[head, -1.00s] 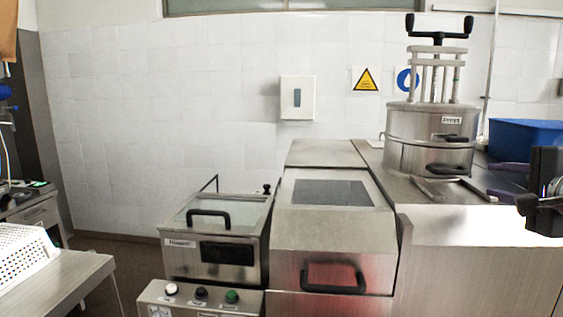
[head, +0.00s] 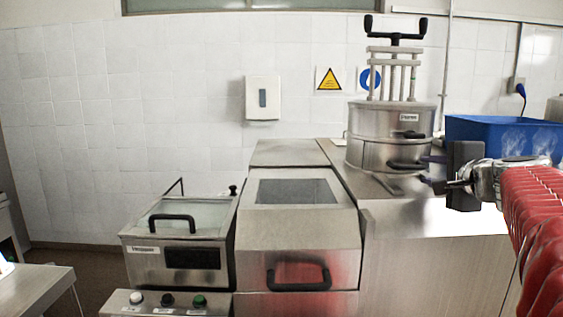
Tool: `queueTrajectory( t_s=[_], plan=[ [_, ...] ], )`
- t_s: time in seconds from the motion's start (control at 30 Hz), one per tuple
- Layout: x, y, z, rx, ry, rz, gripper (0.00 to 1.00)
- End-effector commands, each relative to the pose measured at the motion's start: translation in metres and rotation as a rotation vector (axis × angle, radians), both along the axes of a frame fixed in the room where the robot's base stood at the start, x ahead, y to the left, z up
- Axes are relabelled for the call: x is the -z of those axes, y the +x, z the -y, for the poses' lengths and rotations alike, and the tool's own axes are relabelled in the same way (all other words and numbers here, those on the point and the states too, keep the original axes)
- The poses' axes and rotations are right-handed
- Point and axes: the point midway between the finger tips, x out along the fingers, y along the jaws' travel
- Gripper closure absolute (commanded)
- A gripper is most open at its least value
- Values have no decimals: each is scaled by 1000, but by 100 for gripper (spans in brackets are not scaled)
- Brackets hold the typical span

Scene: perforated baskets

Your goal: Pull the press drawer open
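The press (head: 378,125) is a round steel vessel with a screw and black crank on top, standing on the steel counter at the right. Its lower section, the drawer (head: 366,157), looks closed and has a black bar handle (head: 405,167). Another black handle (head: 411,134) sits above it. My gripper (head: 424,169) comes in from the right. Its two purple fingers are apart, one above the other, with their tips close to the right end of the drawer handle. I cannot tell whether they touch it. No object shows held between them.
A blue crate (head: 500,132) stands behind my gripper on the counter. A steel unit with a black handle (head: 298,278) and a lidded glass-topped machine (head: 178,240) stand left of the press. Counter in front of the press is mostly clear.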

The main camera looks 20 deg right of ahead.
Motion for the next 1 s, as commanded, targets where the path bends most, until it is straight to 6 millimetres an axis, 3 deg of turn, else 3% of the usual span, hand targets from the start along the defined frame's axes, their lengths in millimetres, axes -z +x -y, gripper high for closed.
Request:
queueTrajectory(
  t_s=[0.3, 0.73, 1.0],
  plan=[
    [9, 38, 10, -2, 1, -1, 71],
    [10, 46, 12, -2, -1, 0, 71],
    [10, 46, 12, -2, -1, 0, 89]
  ],
)
